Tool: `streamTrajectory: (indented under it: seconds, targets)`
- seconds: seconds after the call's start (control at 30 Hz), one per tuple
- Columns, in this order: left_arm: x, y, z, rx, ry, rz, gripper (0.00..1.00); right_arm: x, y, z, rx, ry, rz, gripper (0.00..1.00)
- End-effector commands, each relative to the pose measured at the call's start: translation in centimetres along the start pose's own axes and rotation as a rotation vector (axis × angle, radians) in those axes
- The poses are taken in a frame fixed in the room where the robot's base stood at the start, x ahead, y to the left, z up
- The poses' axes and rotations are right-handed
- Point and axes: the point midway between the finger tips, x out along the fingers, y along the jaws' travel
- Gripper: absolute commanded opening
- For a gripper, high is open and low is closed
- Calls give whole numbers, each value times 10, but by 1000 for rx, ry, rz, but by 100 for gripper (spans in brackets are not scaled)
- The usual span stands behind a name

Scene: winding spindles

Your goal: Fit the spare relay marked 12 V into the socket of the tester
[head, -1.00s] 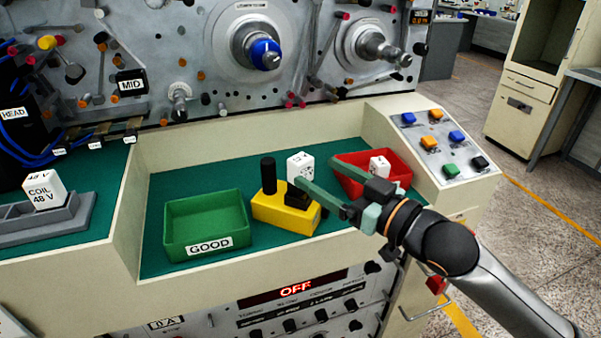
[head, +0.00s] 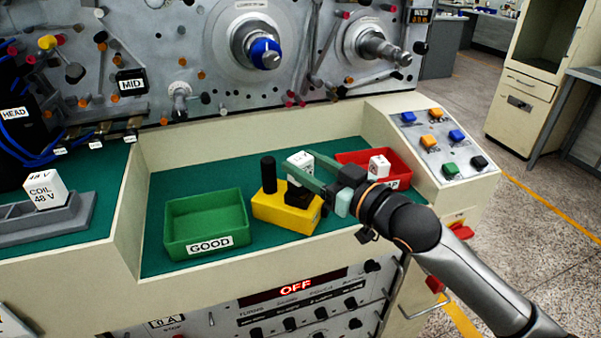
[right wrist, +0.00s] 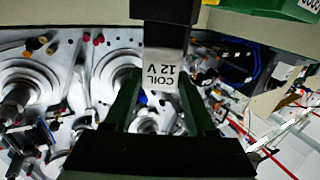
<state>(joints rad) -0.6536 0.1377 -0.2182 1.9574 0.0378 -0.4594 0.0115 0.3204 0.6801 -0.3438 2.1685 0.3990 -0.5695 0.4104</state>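The white relay (head: 298,161) shows at the black socket (head: 298,195) of the yellow tester (head: 275,211). In the right wrist view the relay (right wrist: 163,72) reads COIL 12 V. My right gripper (head: 305,168) comes in from the right with one finger on each side of this relay, closed in against it. I cannot tell whether the relay's foot is in, above or behind the socket. My left gripper is not in view.
A green GOOD tray (head: 167,228) stands left of the tester. A red tray (head: 345,157) with another white relay (head: 378,166) stands to the right. A COIL 48 V relay (head: 45,190) sits in a grey rack (head: 75,214) at far left. A tall panel rises behind.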

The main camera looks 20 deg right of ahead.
Motion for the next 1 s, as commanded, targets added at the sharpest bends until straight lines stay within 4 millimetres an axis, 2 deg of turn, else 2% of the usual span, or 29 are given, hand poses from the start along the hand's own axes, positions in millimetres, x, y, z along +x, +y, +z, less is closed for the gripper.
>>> streamTrajectory:
  seconds: [0.07, 0.47, 0.8, 1.0]
  targets:
    - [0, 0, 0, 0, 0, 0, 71, 0, 0, 0, 0, 0, 0, 46]
    - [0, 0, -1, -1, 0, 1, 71, 0, 0, 0, 0, 0, 0, 1]
    - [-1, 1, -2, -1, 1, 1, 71, 0, 0, -1, 0, 1, 0, 0]
    - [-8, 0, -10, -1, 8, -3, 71, 2, 2, -10, 0, 2, 1, 0]
